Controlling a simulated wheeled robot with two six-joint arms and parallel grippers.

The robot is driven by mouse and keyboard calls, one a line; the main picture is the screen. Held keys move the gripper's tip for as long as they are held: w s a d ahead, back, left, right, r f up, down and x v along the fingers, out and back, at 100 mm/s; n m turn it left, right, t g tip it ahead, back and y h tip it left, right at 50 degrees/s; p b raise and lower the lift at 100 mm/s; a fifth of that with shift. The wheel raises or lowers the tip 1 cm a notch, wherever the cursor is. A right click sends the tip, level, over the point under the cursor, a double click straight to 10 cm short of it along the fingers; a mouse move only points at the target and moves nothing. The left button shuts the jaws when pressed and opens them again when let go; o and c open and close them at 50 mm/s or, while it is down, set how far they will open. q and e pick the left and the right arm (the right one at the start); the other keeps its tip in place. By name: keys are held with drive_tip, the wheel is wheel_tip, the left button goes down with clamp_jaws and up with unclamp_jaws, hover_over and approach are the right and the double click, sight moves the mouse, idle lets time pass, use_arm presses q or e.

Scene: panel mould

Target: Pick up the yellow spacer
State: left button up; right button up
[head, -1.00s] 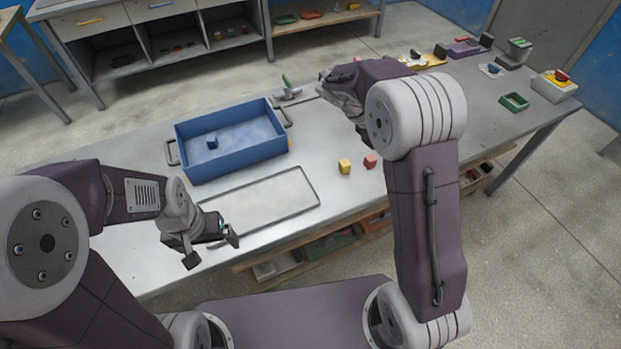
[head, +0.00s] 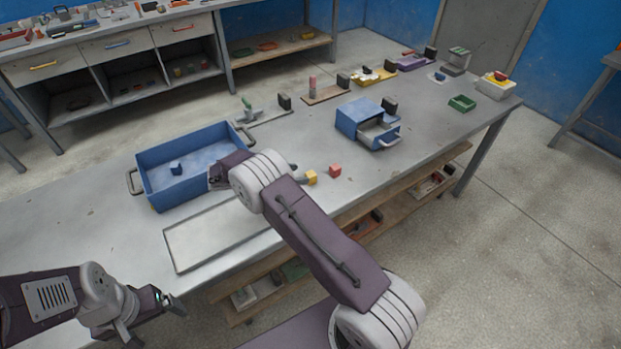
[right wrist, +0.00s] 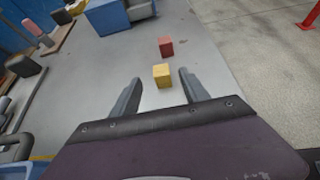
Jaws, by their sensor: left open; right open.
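The yellow spacer (head: 311,177) is a small block on the grey table, just left of a similar red block (head: 335,170). In the right wrist view the yellow spacer (right wrist: 162,75) shows ahead of my open right gripper (right wrist: 155,88), roughly in line with the gap between its two fingers, with the red block (right wrist: 166,47) beyond it. In the head view my right arm covers most of the right gripper, near the spacer's left side. My left gripper (head: 160,318) is open and empty at the lower left, in front of the table edge.
A blue bin (head: 143,172) with a small blue block (head: 176,169) inside stands left of my right arm. A framed panel mould (head: 205,238) lies in front of it. A blue drawer box (head: 358,118) with its drawer open stands behind the red block. Table between is clear.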

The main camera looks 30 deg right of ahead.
sight(310, 174)
drive_tip(key=x, duration=0.5)
clamp_jaws()
